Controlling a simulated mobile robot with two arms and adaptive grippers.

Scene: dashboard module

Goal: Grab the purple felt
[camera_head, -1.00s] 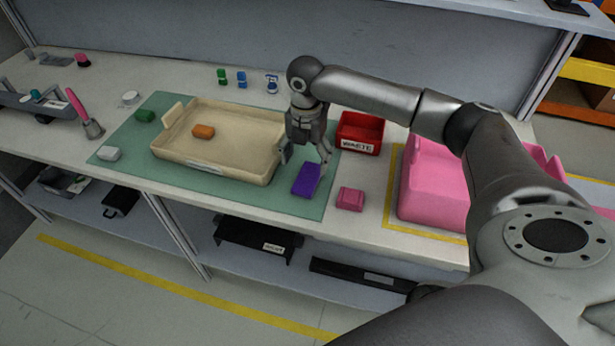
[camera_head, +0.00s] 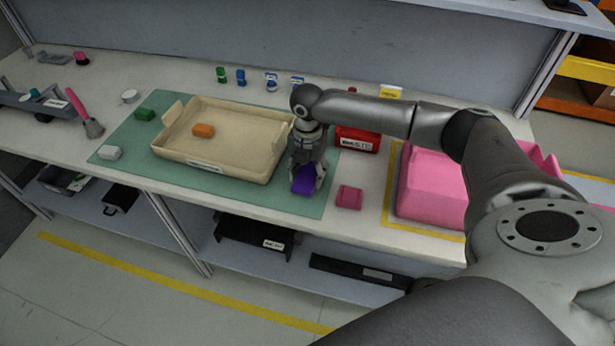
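The purple felt (camera_head: 303,184) is a small purple block on the right part of the green mat (camera_head: 235,197). My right gripper (camera_head: 306,182) points down over it from above, with one finger at each side of the felt. The gripper hides the felt's back part. I cannot tell whether the fingers touch or grip it. My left gripper is not in view.
A beige tray (camera_head: 262,172) holding an orange block (camera_head: 203,130) stands left of the gripper. A red waste bin (camera_head: 357,140) is behind it at the right. A pink block (camera_head: 348,196) lies close by on the right, before a large pink bin (camera_head: 430,195).

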